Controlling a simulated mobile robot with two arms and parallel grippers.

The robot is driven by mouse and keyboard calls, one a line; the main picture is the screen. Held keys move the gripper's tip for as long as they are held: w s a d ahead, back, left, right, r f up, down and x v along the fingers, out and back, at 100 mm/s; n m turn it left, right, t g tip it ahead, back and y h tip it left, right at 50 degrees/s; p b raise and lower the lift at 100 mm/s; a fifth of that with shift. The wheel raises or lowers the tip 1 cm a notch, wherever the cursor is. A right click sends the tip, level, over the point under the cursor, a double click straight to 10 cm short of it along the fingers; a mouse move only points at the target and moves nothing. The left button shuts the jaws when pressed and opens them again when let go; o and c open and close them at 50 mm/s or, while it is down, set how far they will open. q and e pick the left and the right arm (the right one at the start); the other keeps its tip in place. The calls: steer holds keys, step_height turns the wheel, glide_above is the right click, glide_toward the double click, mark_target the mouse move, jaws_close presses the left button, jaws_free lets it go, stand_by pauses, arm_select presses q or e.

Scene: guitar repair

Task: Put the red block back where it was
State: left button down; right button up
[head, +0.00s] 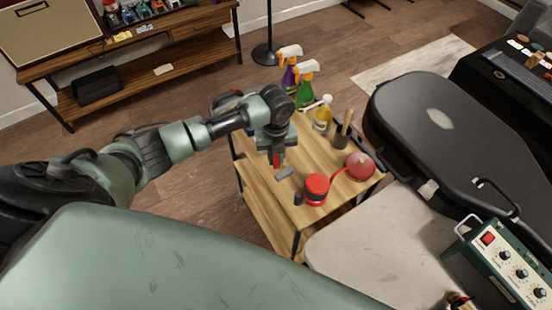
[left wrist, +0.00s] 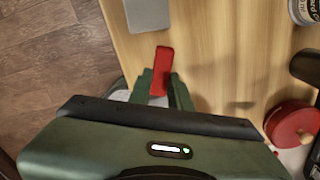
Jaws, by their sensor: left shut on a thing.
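My left gripper (head: 277,157) is over the small wooden table, pointing down and shut on the red block (head: 277,160). In the left wrist view the red block (left wrist: 162,70) sticks out between the green fingers (left wrist: 160,88). It seems to be held above the wood, though its height is hard to tell. A flat grey block (head: 284,173) lies on the table close by; it also shows at the top of the left wrist view (left wrist: 147,14). My right gripper is not in view.
The wooden table (head: 255,185) also holds spray bottles (head: 305,92), a yellowish bottle (head: 322,118), a dark cup (head: 341,138), a red-and-black can (head: 316,189) and a round red object (head: 359,167). A black guitar case (head: 450,140) is at right.

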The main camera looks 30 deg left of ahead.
mark_target(276, 160)
arm_select(q)
steer(key=shift+f, duration=0.85)
steer(key=shift+f, duration=0.15)
steer(key=c, duration=1.3)
jaws_free()
steer(key=shift+r, duration=0.3)
step_height(276, 160, up, 12)
steer(key=shift+b, duration=0.45)
